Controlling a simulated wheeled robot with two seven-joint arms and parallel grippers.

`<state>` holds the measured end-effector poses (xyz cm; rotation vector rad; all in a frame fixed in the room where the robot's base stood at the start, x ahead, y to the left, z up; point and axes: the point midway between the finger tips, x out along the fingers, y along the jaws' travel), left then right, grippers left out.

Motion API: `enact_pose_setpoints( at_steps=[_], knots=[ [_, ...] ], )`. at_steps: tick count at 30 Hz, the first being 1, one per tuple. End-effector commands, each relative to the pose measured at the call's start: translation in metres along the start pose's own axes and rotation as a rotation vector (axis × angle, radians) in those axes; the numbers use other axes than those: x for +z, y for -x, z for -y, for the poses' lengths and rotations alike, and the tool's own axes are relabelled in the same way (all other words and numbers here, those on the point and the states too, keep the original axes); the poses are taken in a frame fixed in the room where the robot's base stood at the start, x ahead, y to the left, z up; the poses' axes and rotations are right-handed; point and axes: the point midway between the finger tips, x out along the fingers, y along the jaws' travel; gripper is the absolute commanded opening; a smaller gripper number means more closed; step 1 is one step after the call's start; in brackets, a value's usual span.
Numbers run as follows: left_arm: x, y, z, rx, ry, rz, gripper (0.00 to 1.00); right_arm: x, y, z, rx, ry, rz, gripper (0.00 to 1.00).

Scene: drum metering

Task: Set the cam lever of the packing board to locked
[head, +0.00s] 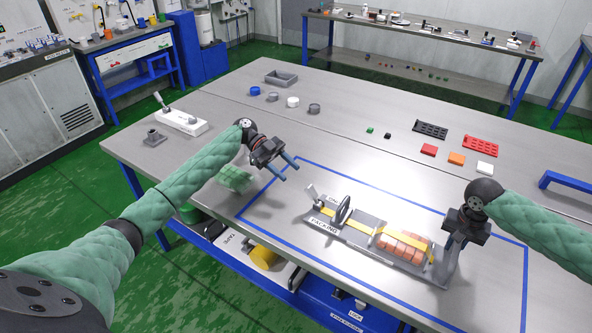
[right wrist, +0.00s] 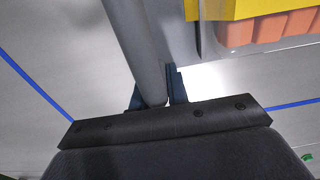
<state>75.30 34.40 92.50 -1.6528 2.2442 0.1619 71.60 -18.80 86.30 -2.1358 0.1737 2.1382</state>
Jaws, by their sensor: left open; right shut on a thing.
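The packing board (head: 352,238) lies inside the blue outline on the table, with a yellow strap (head: 362,229) along it and orange-pink blocks (head: 402,244) toward its right end. My right gripper (head: 456,240) is at the board's right end, shut on a grey bar (head: 449,268). In the right wrist view the grey bar (right wrist: 138,50) passes between the fingers, beside the strap and blocks. My left gripper (head: 290,168) is open and empty above the table, left of the board.
A white block with a lever (head: 182,121) stands at the table's left. Round pieces and a grey tray (head: 281,78) lie at the back. Red, orange and white blocks (head: 456,158) and slotted trays lie at back right. A blue handle (head: 566,181) stands at the right edge.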

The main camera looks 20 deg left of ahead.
Motion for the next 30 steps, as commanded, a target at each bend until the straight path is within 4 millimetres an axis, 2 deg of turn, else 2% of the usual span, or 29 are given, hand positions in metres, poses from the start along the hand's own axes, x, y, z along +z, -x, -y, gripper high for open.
enact_pose_setpoints(
  at_steps=[2, 3, 6, 7, 16, 20, 30],
  knots=[
    [0.0, 0.0, 0.0, 0.0, 0.0, 0.0, 0.45, 0.0, 0.001, 0.0, 0.0, 0.0, -0.001, 0.0],
    [0.0, 0.0, 0.0, 0.0, 0.0, 0.0, 0.45, 0.0, 0.001, 0.0, 0.0, 0.0, -0.001, 0.18],
    [0.0, 0.0, 0.0, 0.0, 0.0, 0.0, 0.45, 0.0, 0.001, 0.0, 0.0, 0.0, -0.001, 0.38],
    [0.0, 0.0, 0.0, 0.0, 0.0, 0.0, 0.45, 0.0, 0.001, 0.0, 0.0, 0.0, -0.001, 0.42],
    [0.0, 0.0, 0.0, 0.0, 0.0, 0.0, 0.45, 0.0, 0.001, 0.0, 0.0, 0.0, 0.0, 0.42],
    [0.0, 0.0, 0.0, 0.0, 0.0, 0.0, 0.45, 0.0, 0.01, 0.0, -0.001, 0.0, -0.001, 0.42],
    [0.0, 0.0, 0.0, 0.0, 0.0, 0.0, 0.45, -0.001, 0.071, 0.0, -0.001, 0.0, -0.001, 0.42]
  ],
)
